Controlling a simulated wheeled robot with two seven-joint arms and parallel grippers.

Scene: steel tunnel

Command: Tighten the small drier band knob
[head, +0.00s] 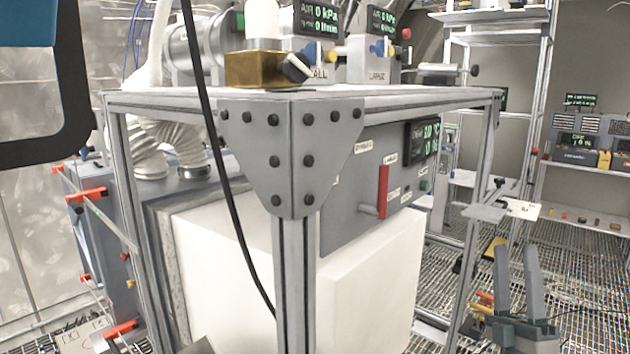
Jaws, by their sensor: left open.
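A unit labelled with letters ending "ALL" (318,73) stands on top of the steel frame, with a yellow knob (331,56) on its front. A brass block (258,68) with a white cylinder on it stands to its left and hides part of the label. A dark knob (295,68) juts from the block's right side. I cannot tell which knob is the small drier's band knob. My left gripper (516,247) is at the lower right, open and empty, fingers pointing up. It is well apart from the knobs. My right gripper is not in view.
The steel frame's gusset plate (292,150) and corner post stand close in front. A white block (370,265) sits inside the frame, below a panel with a red handle (383,190). A black cable hangs across the frame. Shelves (585,170) stand at the right over grating floor.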

